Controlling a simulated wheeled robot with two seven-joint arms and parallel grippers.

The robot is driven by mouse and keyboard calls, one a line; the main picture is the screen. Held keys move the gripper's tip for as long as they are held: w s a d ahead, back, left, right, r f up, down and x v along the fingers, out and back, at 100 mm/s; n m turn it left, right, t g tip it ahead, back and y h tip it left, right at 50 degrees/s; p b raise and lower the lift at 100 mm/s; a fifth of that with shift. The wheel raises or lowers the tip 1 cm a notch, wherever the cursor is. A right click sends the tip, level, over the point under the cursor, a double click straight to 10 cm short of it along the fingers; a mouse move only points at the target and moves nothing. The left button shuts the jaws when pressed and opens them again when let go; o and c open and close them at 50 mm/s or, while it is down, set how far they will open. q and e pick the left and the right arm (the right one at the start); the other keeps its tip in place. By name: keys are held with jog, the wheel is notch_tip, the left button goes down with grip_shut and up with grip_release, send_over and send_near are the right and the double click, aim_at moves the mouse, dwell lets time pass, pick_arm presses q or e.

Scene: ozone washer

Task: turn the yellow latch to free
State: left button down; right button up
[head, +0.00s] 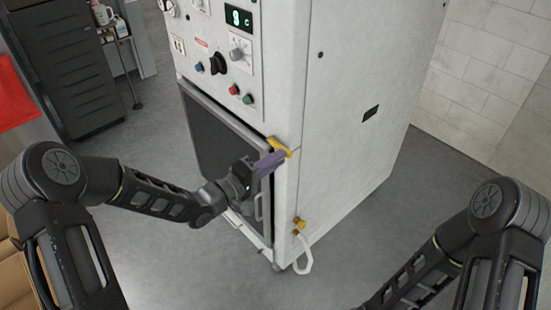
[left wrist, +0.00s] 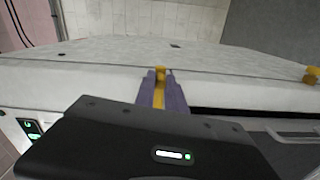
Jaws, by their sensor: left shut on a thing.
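The yellow latch (head: 281,147) sits at the upper front corner of the washer's door (head: 222,135), on the edge between the front and the right side. My left gripper (head: 272,161) reaches it from the front, with its purple fingers at the latch. In the left wrist view the fingers (left wrist: 162,92) are shut with the yellow latch (left wrist: 160,75) between them, and its tip shows past the fingertips. The dark door looks closed. My right arm shows at the lower right of the head view, but its gripper is out of view.
The washer cabinet (head: 345,100) has a panel with knobs, buttons and a green display (head: 238,18) above the door. A dark drawer cabinet (head: 70,65) stands at the back left. Floor at right is clear.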

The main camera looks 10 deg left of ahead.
pick_arm(q)
jog(key=shift+r, duration=0.1)
jog(key=c, duration=1.4)
grip_release()
jog(key=v, duration=0.8)
jog(key=shift+b, duration=0.3)
jog(key=shift+w, duration=0.1)
